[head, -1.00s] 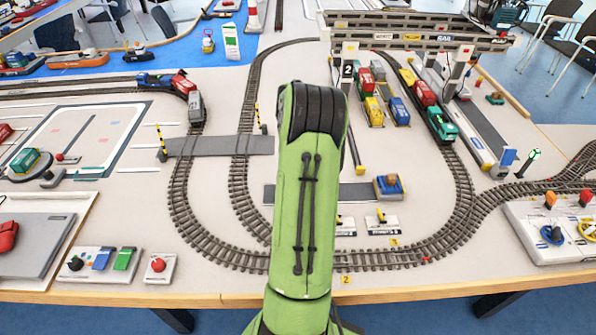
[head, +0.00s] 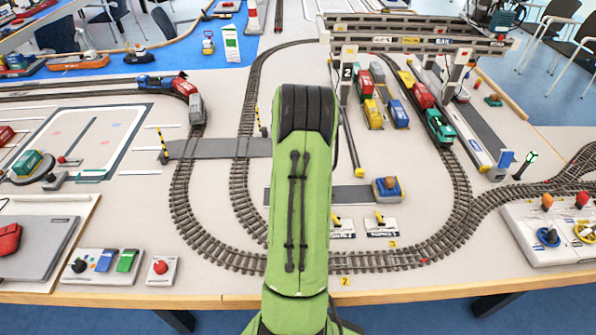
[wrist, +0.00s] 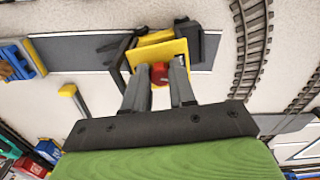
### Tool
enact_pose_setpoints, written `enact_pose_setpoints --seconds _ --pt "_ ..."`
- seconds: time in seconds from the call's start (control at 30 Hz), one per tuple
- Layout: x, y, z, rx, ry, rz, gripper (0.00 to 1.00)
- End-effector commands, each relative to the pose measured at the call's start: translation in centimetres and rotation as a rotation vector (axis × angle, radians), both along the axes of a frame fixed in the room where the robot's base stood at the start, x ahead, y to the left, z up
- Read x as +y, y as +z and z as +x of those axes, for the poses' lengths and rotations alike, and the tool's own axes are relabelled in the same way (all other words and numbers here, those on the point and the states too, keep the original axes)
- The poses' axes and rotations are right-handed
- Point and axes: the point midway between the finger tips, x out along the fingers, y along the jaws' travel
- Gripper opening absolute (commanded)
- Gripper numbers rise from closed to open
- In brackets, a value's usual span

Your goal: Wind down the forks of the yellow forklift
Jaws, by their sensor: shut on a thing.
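The yellow forklift (wrist: 150,52) shows near the top middle of the wrist view, on a dark grey road strip. It has black parts on both sides; I cannot clearly tell which are the forks or how high they stand. A red knob (wrist: 159,74) on its near side sits between my fingertips. My gripper (wrist: 160,80) is shut on this red knob, with a grey finger on either side. In the head view my green arm hides the forklift and the gripper.
A blue and yellow vehicle (head: 387,188) stands on the road strip to the right of my arm. Train track (head: 440,257) loops around. A gantry crane (head: 425,42) spans several wagons at the back right. Control boxes (head: 105,263) stand at the front left.

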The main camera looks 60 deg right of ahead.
Motion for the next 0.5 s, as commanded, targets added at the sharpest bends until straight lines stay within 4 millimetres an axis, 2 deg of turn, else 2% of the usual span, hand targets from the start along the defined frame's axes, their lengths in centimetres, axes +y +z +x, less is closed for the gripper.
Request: enact_pose_setpoints --seconds 0.5 --pt "-0.08 0.09 -0.06 0.0 0.361 0.0 0.0"
